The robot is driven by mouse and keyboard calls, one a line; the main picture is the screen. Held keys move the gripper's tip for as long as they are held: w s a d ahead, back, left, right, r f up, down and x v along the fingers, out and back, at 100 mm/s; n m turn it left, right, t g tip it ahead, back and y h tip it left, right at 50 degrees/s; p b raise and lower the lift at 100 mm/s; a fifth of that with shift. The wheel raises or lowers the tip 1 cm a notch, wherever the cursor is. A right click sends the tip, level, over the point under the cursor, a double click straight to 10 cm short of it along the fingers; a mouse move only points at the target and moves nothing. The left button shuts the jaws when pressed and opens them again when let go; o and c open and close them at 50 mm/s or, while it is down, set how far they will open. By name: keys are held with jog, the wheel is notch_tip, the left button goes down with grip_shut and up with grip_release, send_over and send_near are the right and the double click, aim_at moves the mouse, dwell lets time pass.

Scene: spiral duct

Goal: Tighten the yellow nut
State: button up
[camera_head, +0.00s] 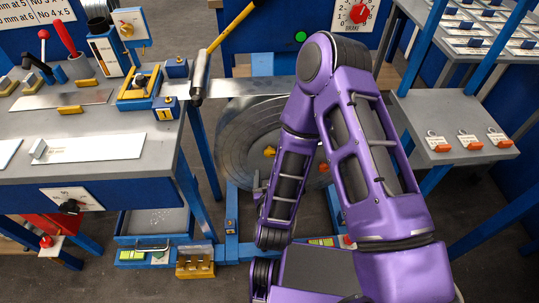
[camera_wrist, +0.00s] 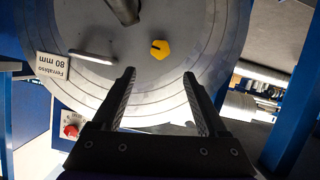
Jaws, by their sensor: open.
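The yellow nut (camera_wrist: 160,49) sits on the face of a large round grey disc (camera_wrist: 205,75) in the wrist view, with a dark slot or mark on it. In the head view a small yellow piece, which looks like the same nut (camera_head: 270,152), shows on the disc (camera_head: 235,150) just left of my purple arm. My gripper (camera_wrist: 160,78) is open and empty in the wrist view. Its two black fingers point toward the disc, and the nut appears between and beyond the fingertips, apart from them. In the head view the arm hides part of the disc.
A grey shelf (camera_head: 450,120) with orange-tagged pieces is at right.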

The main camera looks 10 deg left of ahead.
aim_at(270, 153)
jog(key=b+x, duration=0.1)
jog(key=x, duration=1)
jog(key=shift+w+f, duration=0.15)
jog(key=shift+w, duration=0.15)
jog(key=shift+c, duration=0.3)
grip_shut()
